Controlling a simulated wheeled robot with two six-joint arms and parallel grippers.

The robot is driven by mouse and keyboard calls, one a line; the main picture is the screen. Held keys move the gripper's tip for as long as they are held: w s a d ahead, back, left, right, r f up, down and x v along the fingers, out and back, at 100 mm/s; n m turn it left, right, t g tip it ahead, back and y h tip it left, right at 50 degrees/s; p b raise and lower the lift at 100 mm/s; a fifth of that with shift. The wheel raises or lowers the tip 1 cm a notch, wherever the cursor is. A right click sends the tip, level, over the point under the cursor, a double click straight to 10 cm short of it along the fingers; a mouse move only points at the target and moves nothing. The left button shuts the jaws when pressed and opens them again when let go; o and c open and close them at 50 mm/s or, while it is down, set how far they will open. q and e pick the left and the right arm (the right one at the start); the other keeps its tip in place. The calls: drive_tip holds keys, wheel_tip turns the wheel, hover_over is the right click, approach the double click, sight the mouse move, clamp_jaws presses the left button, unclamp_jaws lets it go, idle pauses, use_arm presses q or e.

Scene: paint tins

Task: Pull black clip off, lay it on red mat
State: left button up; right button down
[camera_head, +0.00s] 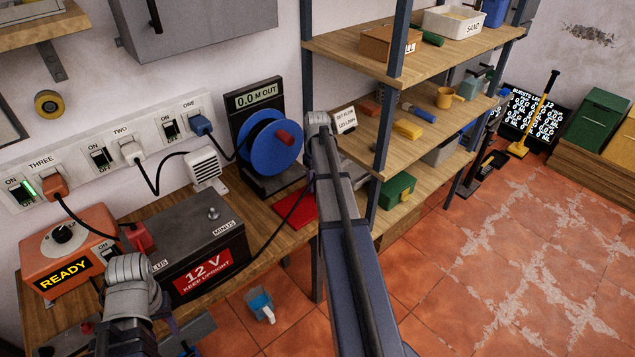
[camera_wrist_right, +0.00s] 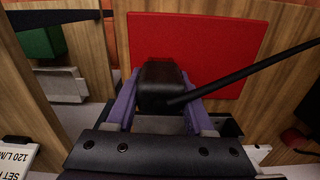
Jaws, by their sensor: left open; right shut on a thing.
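The black clip (camera_wrist_right: 160,85) is between the purple fingers of my right gripper (camera_wrist_right: 162,100), which is shut on it. Its black cable (camera_wrist_right: 245,75) runs off to the right in the wrist view. The red mat (camera_wrist_right: 205,40) lies behind the clip there; I cannot tell whether they touch. The mat also shows in the head view (camera_head: 297,208), where my right arm hides the clip. The battery's MINUS post (camera_head: 213,213) is bare. A red clip (camera_head: 138,237) is at the PLUS side. My left gripper (camera_head: 132,290) is open in front of the battery (camera_head: 195,250), partly hidden.
An orange READY box (camera_head: 68,255) stands left of the battery. A blue reel (camera_head: 270,145) and a small white heater-like box (camera_head: 205,167) stand behind. Shelves (camera_head: 400,130) with several items rise beyond my right arm. A blue-and-white object (camera_head: 260,303) lies on the floor.

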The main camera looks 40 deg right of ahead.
drive_tip(key=shift+f+b, duration=0.6)
drive_tip(key=shift+f, duration=0.1)
drive_tip(key=shift+c, duration=1)
unclamp_jaws()
drive_tip(key=shift+r, duration=0.1)
drive_tip(key=shift+r, duration=0.1)
wheel_tip(320, 180, up, 8)
drive_tip(key=p, duration=0.8)
drive_tip(key=shift+f, duration=0.2)
